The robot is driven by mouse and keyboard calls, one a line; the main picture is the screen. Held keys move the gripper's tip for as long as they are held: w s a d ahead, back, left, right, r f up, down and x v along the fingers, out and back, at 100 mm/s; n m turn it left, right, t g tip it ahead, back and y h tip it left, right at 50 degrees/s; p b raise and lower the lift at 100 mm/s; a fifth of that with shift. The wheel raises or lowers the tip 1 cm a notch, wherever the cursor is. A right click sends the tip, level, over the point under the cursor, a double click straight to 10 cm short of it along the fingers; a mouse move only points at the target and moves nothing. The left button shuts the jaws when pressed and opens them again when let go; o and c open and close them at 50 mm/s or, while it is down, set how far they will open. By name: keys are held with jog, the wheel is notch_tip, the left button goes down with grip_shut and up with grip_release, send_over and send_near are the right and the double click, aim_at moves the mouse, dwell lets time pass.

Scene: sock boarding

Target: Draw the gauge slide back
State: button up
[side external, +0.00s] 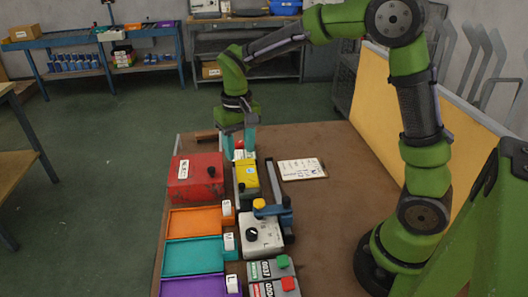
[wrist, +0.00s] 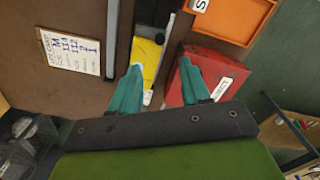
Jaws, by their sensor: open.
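A yellow block with a small label (side external: 247,178) sits on a narrow grey rail, beside the red box; it looks like the gauge slide, but I cannot be sure. It also shows in the wrist view as a yellow strip (wrist: 149,55) with a white end. My gripper (side external: 238,150) points down over the far end of this rail. In the wrist view my gripper (wrist: 161,66) has its teal fingers apart, with the yellow strip beside the left finger and the red box by the right one. A small white and red part shows between the fingers in the side view, partly hidden.
The red box (side external: 195,181) stands left of the rail. Orange (side external: 194,221), teal (side external: 192,257) and purple (side external: 200,288) trays line the near left. A grey unit with a black knob (side external: 262,237) stands nearer.

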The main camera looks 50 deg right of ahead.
aim_at(242, 184)
notch_tip(242, 184, down, 11)
jog(key=shift+r, duration=0.15)
grip_shut()
dwell(0.4)
